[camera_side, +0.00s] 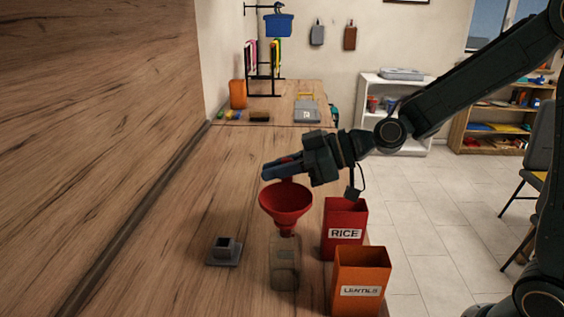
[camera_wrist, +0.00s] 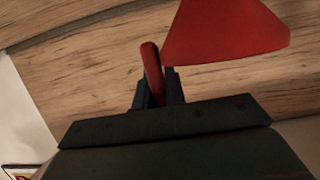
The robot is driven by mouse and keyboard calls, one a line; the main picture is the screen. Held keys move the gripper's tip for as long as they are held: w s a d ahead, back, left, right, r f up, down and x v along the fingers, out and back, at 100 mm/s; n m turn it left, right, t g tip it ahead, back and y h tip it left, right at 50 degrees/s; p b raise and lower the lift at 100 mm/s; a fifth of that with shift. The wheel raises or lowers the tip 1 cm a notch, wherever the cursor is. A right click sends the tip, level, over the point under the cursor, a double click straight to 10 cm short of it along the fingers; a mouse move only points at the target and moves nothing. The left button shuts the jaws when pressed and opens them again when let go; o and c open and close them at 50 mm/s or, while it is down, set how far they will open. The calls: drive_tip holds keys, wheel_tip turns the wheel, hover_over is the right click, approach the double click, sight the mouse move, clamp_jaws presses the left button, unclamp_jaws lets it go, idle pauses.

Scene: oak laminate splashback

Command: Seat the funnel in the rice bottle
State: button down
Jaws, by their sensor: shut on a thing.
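The red funnel (camera_side: 286,203) is upright, with its wide mouth up, right above the clear bottle (camera_side: 285,268). The bottle stands on the wooden counter. The funnel's spout meets the bottle's top in the side view; I cannot tell whether it is inside the neck or just above it. My gripper (camera_side: 271,171) is at the funnel's rim, reaching in from the right. In the wrist view my gripper (camera_wrist: 158,92) is shut on the funnel's red handle, and the red cone (camera_wrist: 225,35) shows beside it. The bottle is not seen in the wrist view.
A red RICE box (camera_side: 345,215) and an orange LENTILS box (camera_side: 360,265) stand close to the right of the bottle, near the counter's edge. A grey square holder (camera_side: 224,251) sits to the left. The counter (camera_side: 165,270) left of it is clear.

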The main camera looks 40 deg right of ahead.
drive_tip(key=c, duration=1.4)
unclamp_jaws()
drive_tip(key=shift+o, duration=0.2)
drive_tip(key=shift+s+d, duration=0.1)
drive_tip(key=v, duration=1.3)
drive_tip(key=shift+s+d, duration=0.15)
drive_tip(key=shift+d, duration=0.05)
